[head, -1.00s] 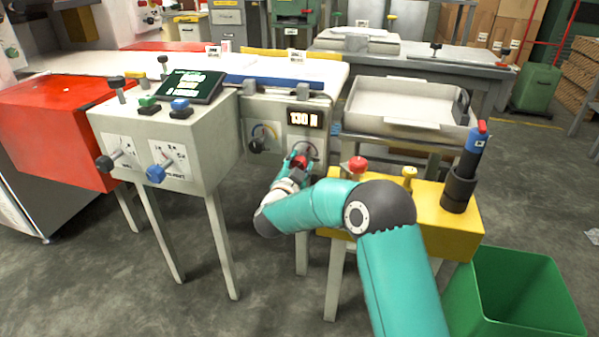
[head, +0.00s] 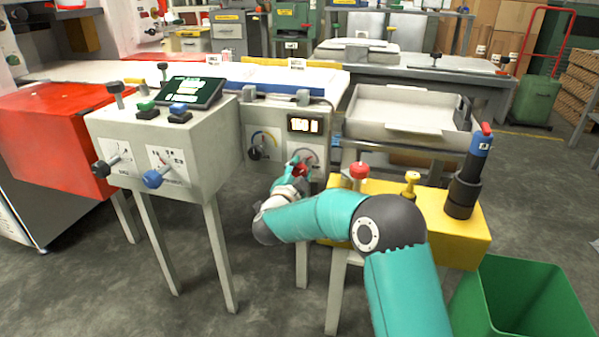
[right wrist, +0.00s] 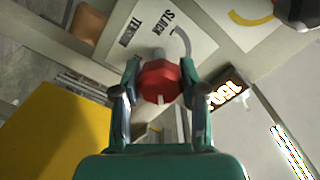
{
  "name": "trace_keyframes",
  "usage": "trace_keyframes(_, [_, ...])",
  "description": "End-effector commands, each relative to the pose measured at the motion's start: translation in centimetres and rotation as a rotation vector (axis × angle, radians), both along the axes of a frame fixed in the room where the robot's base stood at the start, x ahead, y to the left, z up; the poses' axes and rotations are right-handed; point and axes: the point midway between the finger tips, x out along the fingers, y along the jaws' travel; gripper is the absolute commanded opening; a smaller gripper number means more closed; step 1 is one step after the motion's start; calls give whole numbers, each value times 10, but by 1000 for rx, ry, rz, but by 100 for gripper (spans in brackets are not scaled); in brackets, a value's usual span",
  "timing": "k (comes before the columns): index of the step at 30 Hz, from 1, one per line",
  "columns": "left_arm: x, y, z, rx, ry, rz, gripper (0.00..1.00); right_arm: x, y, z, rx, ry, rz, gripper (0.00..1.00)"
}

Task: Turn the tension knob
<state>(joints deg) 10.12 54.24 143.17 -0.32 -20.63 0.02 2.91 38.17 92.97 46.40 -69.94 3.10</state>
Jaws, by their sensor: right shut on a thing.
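The tension knob is a red faceted knob (right wrist: 158,82) on a pale panel, beside a label plate (right wrist: 160,32) reading "SLACK" and, partly hidden, what looks like "TENSION". It also shows small in the head view (head: 301,170), below a lit display (head: 304,125) that seems to read about 150. My right gripper (right wrist: 160,85) is shut on the red knob, with one finger on each side. In the head view my right gripper (head: 298,172) reaches the panel front. My left gripper is not in view.
A grey console (head: 165,140) with several knobs stands left of the panel. A yellow stand (head: 440,225) with a red button (head: 358,170) is close to my right arm. A green bin (head: 525,300) stands at the lower right.

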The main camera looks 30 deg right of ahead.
Motion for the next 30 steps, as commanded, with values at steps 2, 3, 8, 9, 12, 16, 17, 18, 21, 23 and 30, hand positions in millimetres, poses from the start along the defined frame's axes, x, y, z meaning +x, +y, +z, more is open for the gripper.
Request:
trace_keyframes(2, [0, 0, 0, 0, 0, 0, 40, -1, 1, -6, 5, 11, 0, 50])
trace_keyframes(3, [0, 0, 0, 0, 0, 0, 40, -1, 1, -6, 5, 11, 0, 57])
trace_keyframes(8, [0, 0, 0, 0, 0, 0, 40, 0, 0, -3, 2, 7, 0, 68])
trace_keyframes(9, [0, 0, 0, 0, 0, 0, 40, 0, 0, -3, 2, 6, 1, 68])
trace_keyframes(12, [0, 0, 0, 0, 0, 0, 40, 0, 0, -2, 1, 5, 0, 68])
trace_keyframes(16, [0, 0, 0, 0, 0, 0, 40, -1, 2, -2, 0, 4, 0, 68])
trace_keyframes(17, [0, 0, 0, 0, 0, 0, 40, -2, 3, -2, 1, 3, 0, 68])
trace_keyframes(18, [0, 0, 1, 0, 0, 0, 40, -4, 6, -1, 1, 4, 1, 68])
trace_keyframes(21, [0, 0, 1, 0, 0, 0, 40, -12, 15, -1, 1, 4, 2, 68])
trace_keyframes(23, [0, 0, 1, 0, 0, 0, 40, -18, 23, -1, 1, 5, 3, 68])
trace_keyframes(30, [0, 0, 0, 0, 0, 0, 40, -50, 60, -2, 0, 6, 5, 68])
